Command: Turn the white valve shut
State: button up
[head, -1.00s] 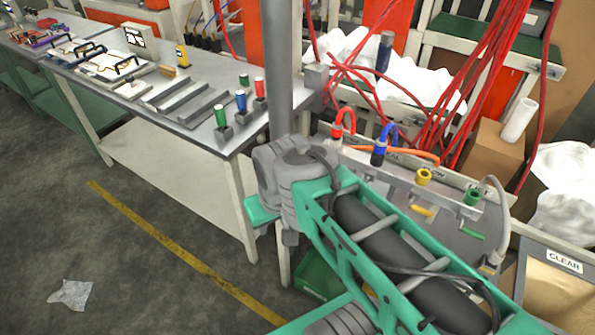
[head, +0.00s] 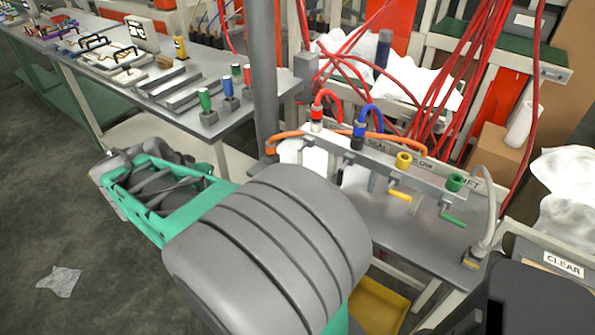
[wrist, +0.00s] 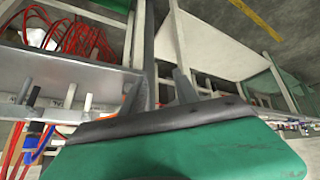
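In the head view a grey manifold rail (head: 370,163) stands on a grey bench at the right. It carries a yellow valve lever (head: 400,195) and a green valve lever (head: 453,219). I cannot single out a white valve lever there; my arm covers the ground in front of the rail's left end. In the wrist view pale upright handles (wrist: 70,95) stand at the left, too small to identify. My gripper (wrist: 160,82) shows its two grey fingers apart in the wrist view, with nothing visible between them. It is clear of the handles. I cannot make it out in the head view.
Red and blue hoses loop over the rail, and an orange hose (head: 290,134) runs along it. A grey post (head: 265,80) stands left of it. A long workbench (head: 170,105) with tools runs to the back left. Open floor lies at the left.

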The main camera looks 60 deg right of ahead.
jog(key=s+d+f+m+g+h+b, duration=0.1)
jog(key=s+d+m+g+h, duration=0.1)
jog(key=s+d, duration=0.3)
jog(key=s+d+f+m+g+h+b, duration=0.2)
jog(key=s+d+m, duration=0.2)
jog(key=d, duration=0.8)
jog(key=s+d+f+m+g+h+b, duration=0.1)
jog(key=s+d+f+m+g+b, duration=0.1)
jog(key=s+d, duration=0.4)
jog(key=shift+s+d+m+g+h, duration=0.2)
jog(key=shift+d+m+g+h, duration=0.3)
jog(key=shift+d+m, duration=0.7)
jog(key=shift+d, duration=0.15)
jog(key=shift+c, duration=0.3)
grip_shut()
